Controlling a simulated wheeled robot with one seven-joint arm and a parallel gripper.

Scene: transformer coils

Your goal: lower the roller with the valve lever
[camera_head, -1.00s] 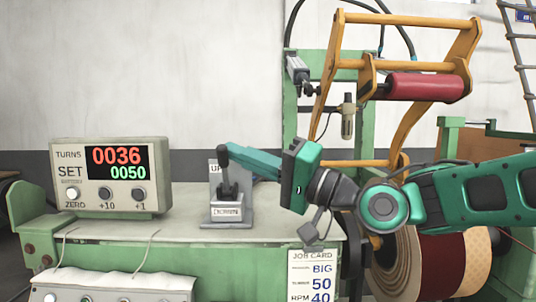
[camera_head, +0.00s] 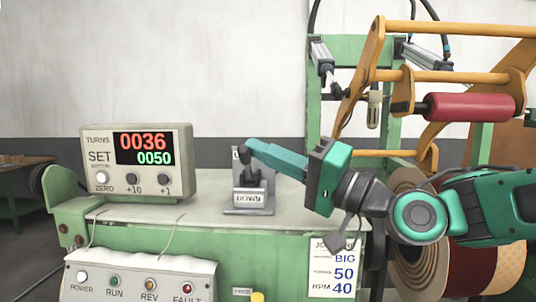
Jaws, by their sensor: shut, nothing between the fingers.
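The red roller (camera_head: 470,107) hangs in the yellow swing frame (camera_head: 376,55) at the upper right, above the large coil drum (camera_head: 478,270). The valve stands on the green machine's top, with a grey plate marked DOWN (camera_head: 249,198) in front and an UP label (camera_head: 235,155) behind, mostly hidden. The dark valve lever (camera_head: 249,180) rises from it. My gripper (camera_head: 257,152) is shut, its teal fingers reaching left to the lever's top. They appear to touch it; whether they press is unclear. The fingers hide part of the lever and label.
The counter box (camera_head: 138,165) with red 0036 and green 0050 stands left of the valve. A button panel (camera_head: 135,285) sits at the front. A job card (camera_head: 335,270) hangs below my arm. The machine top between counter and valve is clear.

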